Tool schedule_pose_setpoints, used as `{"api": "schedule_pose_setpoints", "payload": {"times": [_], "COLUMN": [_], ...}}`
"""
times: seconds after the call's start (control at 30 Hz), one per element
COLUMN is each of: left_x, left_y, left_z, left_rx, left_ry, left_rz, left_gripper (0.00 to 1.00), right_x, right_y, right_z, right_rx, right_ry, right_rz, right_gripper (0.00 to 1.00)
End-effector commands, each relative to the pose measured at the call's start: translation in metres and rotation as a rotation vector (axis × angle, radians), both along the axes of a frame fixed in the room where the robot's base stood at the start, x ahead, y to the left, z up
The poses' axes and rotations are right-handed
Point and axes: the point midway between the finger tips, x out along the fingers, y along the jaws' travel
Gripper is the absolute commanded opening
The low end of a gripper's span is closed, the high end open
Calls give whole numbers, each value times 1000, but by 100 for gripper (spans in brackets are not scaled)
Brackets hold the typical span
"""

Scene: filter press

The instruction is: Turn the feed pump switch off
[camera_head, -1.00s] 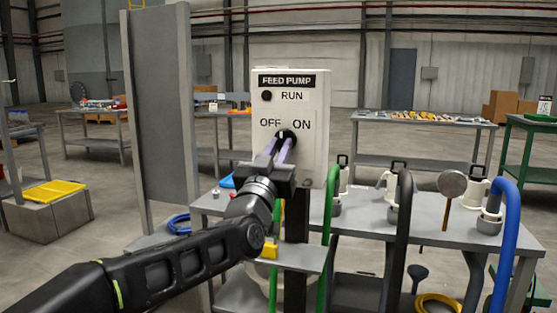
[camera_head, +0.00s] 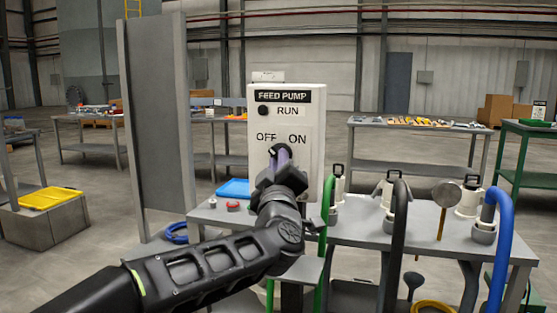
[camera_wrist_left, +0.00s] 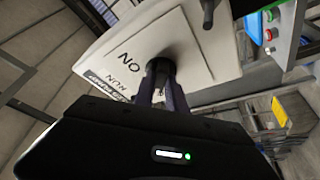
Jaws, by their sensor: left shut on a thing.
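The feed pump box (camera_head: 308,165) is a white panel marked FEED PUMP, with a dark RUN lamp (camera_head: 263,111) and the words OFF and ON. Its round black switch knob (camera_head: 279,149) sits below the words, mostly hidden by my fingers. My left gripper (camera_head: 281,157) is shut on the knob from the front. In the left wrist view, the two fingers (camera_wrist_left: 161,90) close around the dark knob (camera_wrist_left: 158,66), and the panel looks tilted. The knob's pointer is hidden, so its setting cannot be told. My right gripper is not in view.
A grey bench (camera_head: 370,238) stands below and right of the box, with white-and-grey fittings and a round-headed mallet (camera_head: 445,198). Green, black and blue hoses (camera_head: 503,250) arch in front. A tall grey panel (camera_head: 157,130) stands left of the box.

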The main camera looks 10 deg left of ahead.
Motion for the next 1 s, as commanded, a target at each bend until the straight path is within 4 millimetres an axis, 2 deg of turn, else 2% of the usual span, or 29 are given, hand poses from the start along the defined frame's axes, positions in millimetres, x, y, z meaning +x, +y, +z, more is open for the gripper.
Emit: {"api": "schedule_pose_setpoints", "payload": {"times": [0.47, 0.5, 0.73, 1.0], "left_x": [0, 0, 0, 0], "left_y": [0, 0, 0, 0], "left_z": [0, 0, 0, 0], "left_rx": [-24, -24, -23, -22], "left_ry": [2, 2, 2, 0], "left_rz": [1, 1, 0, 1], "left_gripper": [0, 18, 37, 38], "right_x": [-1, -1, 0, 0], "right_y": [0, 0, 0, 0], "right_z": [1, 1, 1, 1], "right_rx": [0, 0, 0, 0], "right_ry": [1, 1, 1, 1], "right_rz": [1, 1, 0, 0], "right_gripper": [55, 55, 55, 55]}}
